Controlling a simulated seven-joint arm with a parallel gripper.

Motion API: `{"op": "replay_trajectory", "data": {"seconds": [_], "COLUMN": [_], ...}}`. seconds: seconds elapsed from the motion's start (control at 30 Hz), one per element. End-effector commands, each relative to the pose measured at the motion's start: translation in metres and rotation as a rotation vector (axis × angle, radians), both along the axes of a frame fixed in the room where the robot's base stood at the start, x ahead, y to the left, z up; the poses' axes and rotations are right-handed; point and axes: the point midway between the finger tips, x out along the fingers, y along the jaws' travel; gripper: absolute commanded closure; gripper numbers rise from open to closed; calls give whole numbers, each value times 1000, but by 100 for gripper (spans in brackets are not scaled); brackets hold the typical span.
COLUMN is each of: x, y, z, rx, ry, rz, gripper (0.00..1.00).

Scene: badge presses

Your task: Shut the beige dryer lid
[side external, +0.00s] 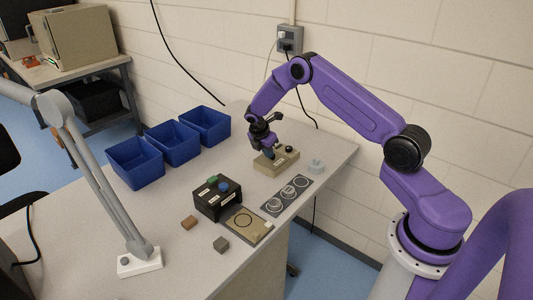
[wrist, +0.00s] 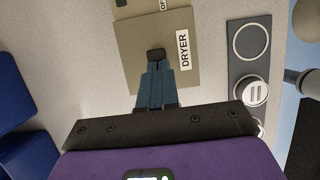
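The beige dryer (side external: 275,163) is a low box near the back right of the table. In the wrist view its broad beige lid face (wrist: 130,62) carries a DRYER label. The lid looks flat over the box, but I cannot tell whether it is fully down. My gripper (side external: 268,154) points down at the dryer's top. I cannot tell whether that block is held or only touched.
A black box (side external: 211,202) with green and blue buttons stands in front, beside a beige plate (side external: 247,226). A grey panel with circles (side external: 287,196) lies right of it. Blue bins (side external: 136,164) line the left. A grey lamp arm (side external: 95,180) rises at the front left.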

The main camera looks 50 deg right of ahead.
Motion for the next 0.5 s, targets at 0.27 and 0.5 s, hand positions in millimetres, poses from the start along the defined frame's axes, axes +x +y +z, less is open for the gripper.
{"op": "replay_trajectory", "data": {"seconds": [0.27, 0.5], "x": [-2, 1], "y": [6, 44], "z": [-1, 10], "rx": [-1, -1], "ry": [4, -3], "rz": [-4, 0], "gripper": [100, 100]}}
